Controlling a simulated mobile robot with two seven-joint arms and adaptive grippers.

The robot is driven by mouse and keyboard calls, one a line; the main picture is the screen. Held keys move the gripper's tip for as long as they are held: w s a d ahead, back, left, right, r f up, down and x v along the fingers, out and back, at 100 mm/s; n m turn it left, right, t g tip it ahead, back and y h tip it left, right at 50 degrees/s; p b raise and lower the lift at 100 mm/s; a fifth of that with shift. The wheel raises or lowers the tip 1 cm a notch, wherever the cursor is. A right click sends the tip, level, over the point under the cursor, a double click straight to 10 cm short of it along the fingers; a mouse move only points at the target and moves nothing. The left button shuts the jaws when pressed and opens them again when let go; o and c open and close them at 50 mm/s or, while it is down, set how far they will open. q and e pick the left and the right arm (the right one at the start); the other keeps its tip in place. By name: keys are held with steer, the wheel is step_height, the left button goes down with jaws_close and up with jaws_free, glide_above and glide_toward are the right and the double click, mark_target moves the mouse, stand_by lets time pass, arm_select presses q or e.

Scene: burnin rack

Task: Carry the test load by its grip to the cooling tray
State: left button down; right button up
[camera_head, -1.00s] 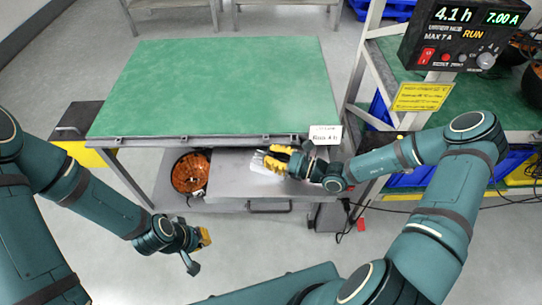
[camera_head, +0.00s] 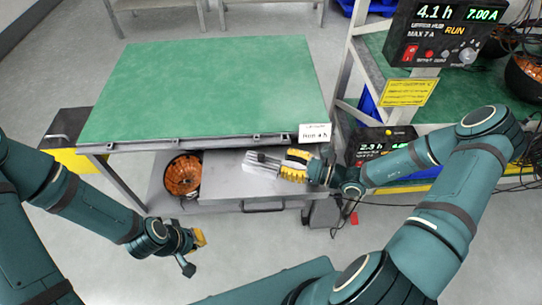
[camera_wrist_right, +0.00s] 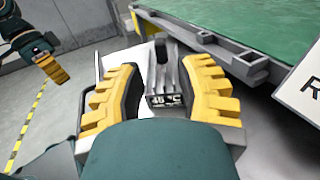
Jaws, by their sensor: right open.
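A pale finned metal block (camera_head: 262,160) with a dark upper part, apparently the test load, sits on a grey metal tray (camera_head: 222,188) under the green bench. I take this tray for the cooling tray. My right gripper (camera_head: 284,165) is open just right of the block. In the right wrist view the block (camera_wrist_right: 165,82), with a small temperature display, shows between the spread yellow fingers (camera_wrist_right: 160,75). How deep it lies between them is unclear. My left gripper (camera_head: 198,240) hangs low over the floor at left, away from the block; its fingers are too small to read.
A round orange coil (camera_head: 183,174) stands left of the tray. The green benchtop (camera_head: 210,90) overhangs it, with a white label (camera_head: 314,133) at its corner. A shelf rack (camera_head: 346,70) with a power meter (camera_head: 445,35) stands right. A yellow-black box (camera_head: 68,140) stands left.

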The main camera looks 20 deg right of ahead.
steer(key=shift+v, duration=2.05)
